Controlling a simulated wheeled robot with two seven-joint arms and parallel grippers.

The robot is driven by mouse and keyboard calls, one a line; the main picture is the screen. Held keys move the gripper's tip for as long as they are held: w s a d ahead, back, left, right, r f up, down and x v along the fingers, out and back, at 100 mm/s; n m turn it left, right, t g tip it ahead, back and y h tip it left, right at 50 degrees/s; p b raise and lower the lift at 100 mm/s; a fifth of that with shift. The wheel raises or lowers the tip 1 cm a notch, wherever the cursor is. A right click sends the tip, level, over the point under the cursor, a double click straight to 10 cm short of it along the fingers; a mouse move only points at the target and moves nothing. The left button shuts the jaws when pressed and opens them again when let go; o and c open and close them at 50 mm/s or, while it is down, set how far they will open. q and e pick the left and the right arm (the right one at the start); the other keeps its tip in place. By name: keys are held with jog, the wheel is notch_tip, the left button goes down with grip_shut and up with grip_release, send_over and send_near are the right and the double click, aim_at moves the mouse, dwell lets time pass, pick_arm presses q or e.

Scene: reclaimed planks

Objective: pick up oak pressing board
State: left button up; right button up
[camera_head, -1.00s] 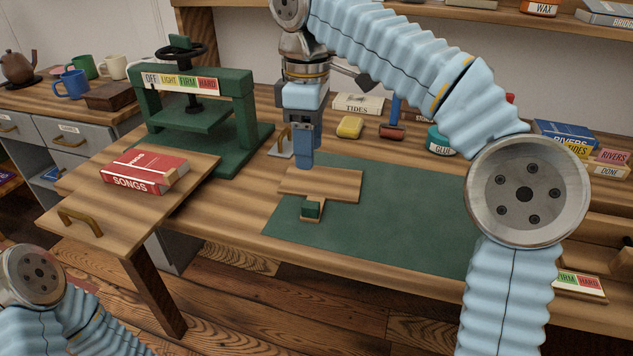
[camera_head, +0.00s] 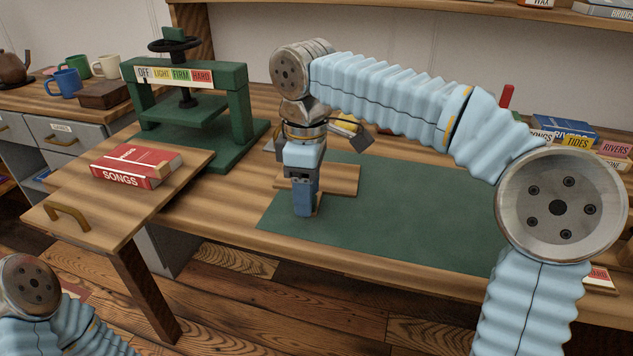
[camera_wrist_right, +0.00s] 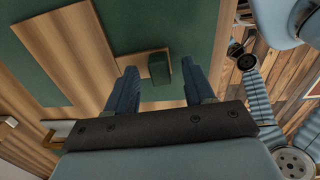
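The oak pressing board (camera_head: 338,179) lies flat at the left end of the green mat. It is a wooden plate with a narrower tab bearing a small green block (camera_wrist_right: 158,67). My right gripper (camera_head: 306,213) points down over the tab and hides the block and part of the board in the head view. In the right wrist view the right gripper (camera_wrist_right: 160,78) is open, with the block between its two spread fingers, clear space showing on both sides. I cannot tell how low the fingertips reach. My left gripper is not in view.
The green press (camera_head: 197,112) stands behind and left of the board. A red book (camera_head: 136,165) lies on the board with a brass handle at left. The green mat (camera_head: 420,215) is clear to the right. More books (camera_head: 565,135) stand at the back right.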

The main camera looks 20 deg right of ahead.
grip_shut()
jog(key=shift+r, duration=0.1)
